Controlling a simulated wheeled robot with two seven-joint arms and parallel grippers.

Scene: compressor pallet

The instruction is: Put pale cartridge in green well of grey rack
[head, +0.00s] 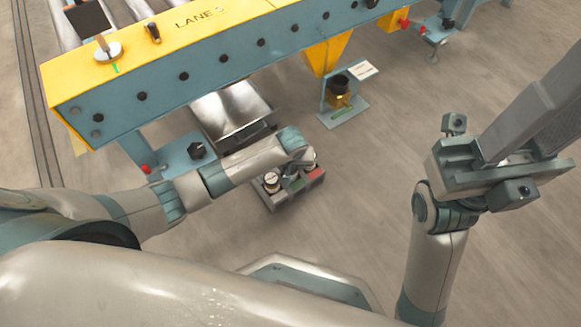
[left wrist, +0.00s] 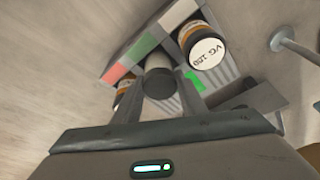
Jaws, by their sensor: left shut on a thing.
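The grey rack (head: 287,202) stands on the floor below the conveyor frame. In the left wrist view the rack (left wrist: 118,58) has red, green (left wrist: 140,47) and white marks along one edge. My left gripper (left wrist: 158,100) is shut on a greyish cylinder, the pale cartridge (left wrist: 158,78), between its fingers. The cartridge is in line with the green mark, at the middle well; its lower end is hidden, so I cannot tell how deep it sits. In the head view my left gripper (head: 293,172) is over the rack. My right gripper (head: 490,170) is raised at the right; its fingertips are unclear.
A cartridge labelled VG 150 (left wrist: 205,52) stands at the white mark, and another brown-banded cartridge (left wrist: 123,95) by the red mark. A metal chute (head: 232,108) and the blue-yellow conveyor frame (head: 210,65) lie beyond. A small blue stand (head: 343,115) is behind right. Floor is clear at right.

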